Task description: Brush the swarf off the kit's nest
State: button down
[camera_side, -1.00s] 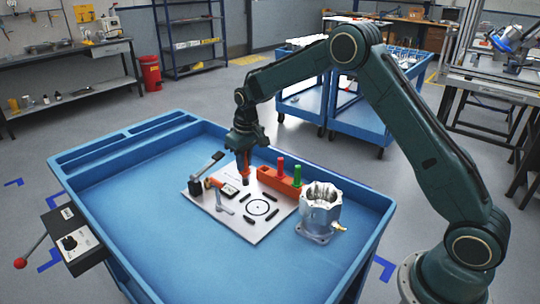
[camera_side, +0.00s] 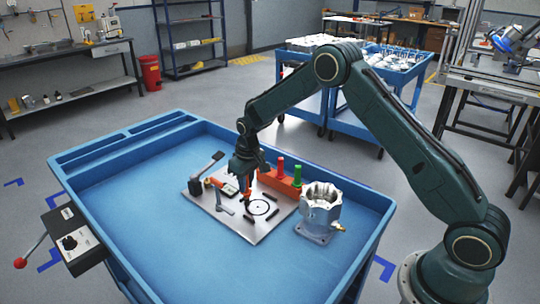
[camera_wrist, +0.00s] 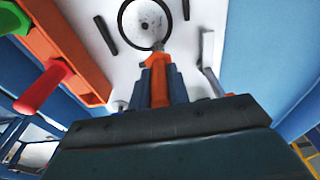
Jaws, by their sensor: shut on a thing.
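My gripper (camera_side: 246,176) is shut on an orange-handled brush (camera_wrist: 158,78), which points down; its fingers (camera_wrist: 160,90) flank the handle. In the wrist view the brush's lower end reaches the near edge of a black ring (camera_wrist: 127,35) on the pale fixture plate (camera_wrist: 80,12). Small dark specks, apparently swarf (camera_wrist: 147,14), lie inside the ring. In the side view the ring (camera_side: 259,207) sits on the plate (camera_side: 272,226) with short black bars around it, just below and right of my gripper. Whether the bristles touch the plate is unclear.
A metal housing (camera_side: 320,208) stands right of the plate. An orange rack (camera_side: 268,179) holds a red and a green upright handle at the back. The blue tray's left part (camera_side: 130,190) is clear.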

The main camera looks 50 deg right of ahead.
jog(key=shift+s, duration=3.6)
jog(key=shift+s+d+f, duration=0.1)
jog(key=shift+s+d, duration=0.05)
jog(key=shift+d, duration=0.05)
jog(key=shift+w+d, duration=0.35)
jog(key=shift+w, duration=3.6)
jog(key=shift+s+d, duration=0.1)
jog(key=shift+d, duration=0.35)
jog(key=shift+s+d, duration=0.15)
jog(key=shift+s, duration=3.5)
jog(key=shift+s+r, duration=0.15)
jog(key=shift+r, duration=0.1)
notch_tip(320, 180, up, 8)
jog(key=shift+f, duration=0.15)
